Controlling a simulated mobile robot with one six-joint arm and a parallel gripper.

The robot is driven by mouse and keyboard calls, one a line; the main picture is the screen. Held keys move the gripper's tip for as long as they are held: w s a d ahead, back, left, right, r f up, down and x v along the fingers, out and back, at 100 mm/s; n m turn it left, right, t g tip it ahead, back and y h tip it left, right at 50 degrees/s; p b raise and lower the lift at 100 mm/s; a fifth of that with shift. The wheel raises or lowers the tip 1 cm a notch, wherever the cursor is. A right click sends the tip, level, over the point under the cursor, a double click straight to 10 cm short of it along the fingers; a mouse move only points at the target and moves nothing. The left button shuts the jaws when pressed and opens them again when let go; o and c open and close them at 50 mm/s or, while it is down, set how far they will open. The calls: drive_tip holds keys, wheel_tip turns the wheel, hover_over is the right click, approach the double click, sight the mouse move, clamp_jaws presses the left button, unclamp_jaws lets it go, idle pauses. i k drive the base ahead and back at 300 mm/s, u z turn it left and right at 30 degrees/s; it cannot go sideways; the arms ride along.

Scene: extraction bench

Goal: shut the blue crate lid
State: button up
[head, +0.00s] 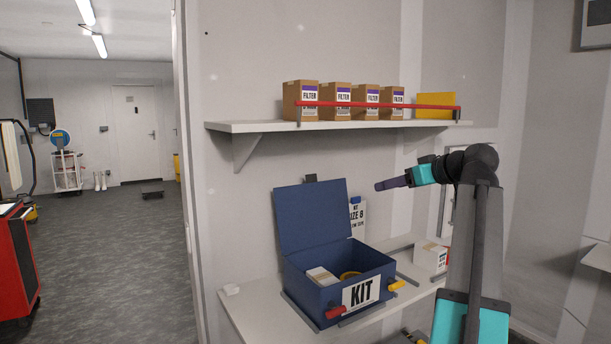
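The blue crate (305,288) stands on the lower white bench with a KIT label on its front. Its lid (312,216) is raised upright at the back, so the crate is open. Inside are a whitish stack (322,276) and a yellow ring-like item (350,275). A red handle (336,312) and a yellow one (397,285) sit at the crate's front edge. My gripper (381,186) is in the air to the right of the lid, apart from it and pointing left. Its fingers show edge-on, so I cannot tell whether they are open.
A shelf (228,126) above carries several FILTER boxes (343,100) and a yellow block (436,104) behind a red rail (380,105). A white box (430,256) stands right of the crate.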

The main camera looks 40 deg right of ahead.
sight(313, 214)
drive_tip(key=i, duration=0.9)
drive_tip(key=u, duration=0.05)
